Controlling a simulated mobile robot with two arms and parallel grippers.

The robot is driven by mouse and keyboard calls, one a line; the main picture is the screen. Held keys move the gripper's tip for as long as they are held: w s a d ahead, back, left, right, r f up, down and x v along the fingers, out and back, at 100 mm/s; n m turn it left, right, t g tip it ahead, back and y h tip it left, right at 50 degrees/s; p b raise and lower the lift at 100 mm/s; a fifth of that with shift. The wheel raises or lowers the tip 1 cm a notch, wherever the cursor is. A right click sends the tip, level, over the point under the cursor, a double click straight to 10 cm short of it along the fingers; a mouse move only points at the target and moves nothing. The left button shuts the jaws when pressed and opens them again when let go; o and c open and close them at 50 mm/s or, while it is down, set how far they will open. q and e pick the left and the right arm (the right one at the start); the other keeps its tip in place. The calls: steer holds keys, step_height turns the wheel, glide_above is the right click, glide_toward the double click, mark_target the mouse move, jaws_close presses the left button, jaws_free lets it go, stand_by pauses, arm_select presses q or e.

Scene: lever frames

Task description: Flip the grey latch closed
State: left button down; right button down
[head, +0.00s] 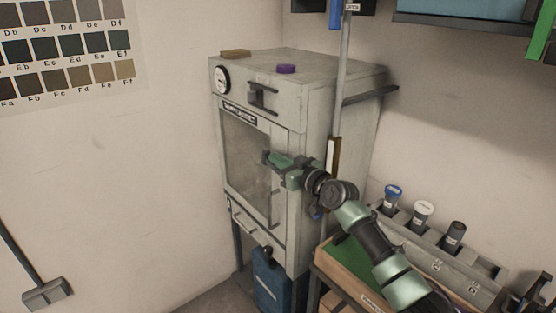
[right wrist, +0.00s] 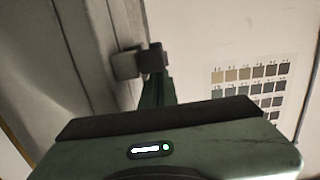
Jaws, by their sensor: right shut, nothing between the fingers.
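A pale grey cabinet (head: 345,90) with a glass-fronted door (head: 245,150) stands in the corner. A dark grey latch-like bracket (head: 262,96) sits on its front above the door; I cannot tell its exact position. My right gripper (head: 268,158) is shut and empty, in front of the door's right part and below that bracket. In the right wrist view, the dark fingertips (right wrist: 152,57) show beside a small grey block (right wrist: 125,64) near the pale cabinet face. I cannot tell whether they touch, or whether that block is the latch. My left gripper is out of view.
A vertical handle (head: 275,208) is partly behind my gripper. A round gauge (head: 221,80) is at upper left, and a purple disc (head: 286,69) lies on top. At right, a rack (head: 455,265) holds several capped bottles. A blue container (head: 270,283) stands below.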

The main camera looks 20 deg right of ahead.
steer(key=shift+r+p, duration=0.1)
steer(key=shift+p, duration=0.3)
steer(key=shift+w+f+g+h+p, duration=0.3)
steer(key=shift+f+g+p, duration=0.25)
steer(key=shift+f+g, duration=0.15)
steer(key=shift+a+f+b, duration=0.1)
steer(key=shift+f+b, duration=0.1)
steer(key=shift+b, duration=0.5)
steer(key=shift+s, duration=0.1)
